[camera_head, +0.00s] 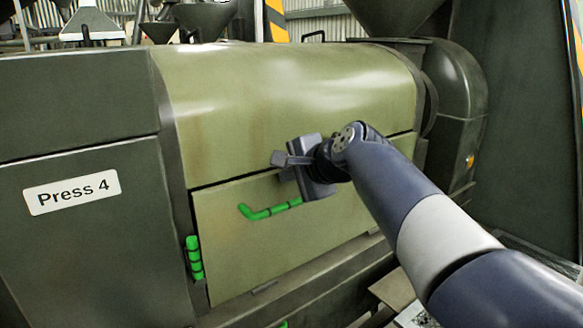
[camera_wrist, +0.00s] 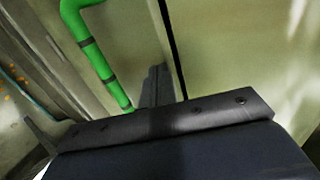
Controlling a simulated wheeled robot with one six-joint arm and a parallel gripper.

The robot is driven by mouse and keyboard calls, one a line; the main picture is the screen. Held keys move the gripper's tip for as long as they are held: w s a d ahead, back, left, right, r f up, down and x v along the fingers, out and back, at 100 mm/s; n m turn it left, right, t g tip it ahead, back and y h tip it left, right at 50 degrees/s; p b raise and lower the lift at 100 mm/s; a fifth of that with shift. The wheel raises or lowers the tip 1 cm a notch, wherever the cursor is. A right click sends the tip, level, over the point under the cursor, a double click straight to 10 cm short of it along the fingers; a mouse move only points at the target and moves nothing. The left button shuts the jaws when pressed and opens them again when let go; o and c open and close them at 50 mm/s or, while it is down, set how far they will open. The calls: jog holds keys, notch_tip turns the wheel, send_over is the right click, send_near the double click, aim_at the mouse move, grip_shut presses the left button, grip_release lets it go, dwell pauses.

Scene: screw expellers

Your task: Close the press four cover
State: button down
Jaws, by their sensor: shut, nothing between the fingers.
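The Press 4 cover shows in the head view as an olive upper curved panel (camera_head: 290,95) above a flat olive lower panel (camera_head: 240,255). A dark seam runs between them, and the two panels look nearly flush. A bent green handle (camera_head: 268,211) is on the lower panel; it also shows in the wrist view (camera_wrist: 92,55). My gripper (camera_head: 281,160) is shut and empty at the seam, just above the handle's right end. In the wrist view its fingers (camera_wrist: 157,82) are beside the handle, not around it. Whether they touch the panel I cannot tell. My gripper hides part of the handle.
A dark housing with a "Press 4" label (camera_head: 72,192) stands left of the cover. A short green handle (camera_head: 194,258) is at the lower panel's left edge. A dark rounded housing (camera_head: 458,90) is at the right. A ledge runs below the panel.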

jog(key=w+p, duration=0.1)
jog(key=p, duration=0.2)
jog(key=a+g+h+p, duration=0.1)
jog(key=p, duration=0.2)
jog(key=shift+w+a+r, duration=0.1)
jog(key=shift+w+r, duration=0.2)
jog(key=shift+w, duration=0.05)
jog(key=shift+f+g, duration=0.15)
jog(key=shift+g, duration=0.15)
jog(key=shift+f, duration=0.1)
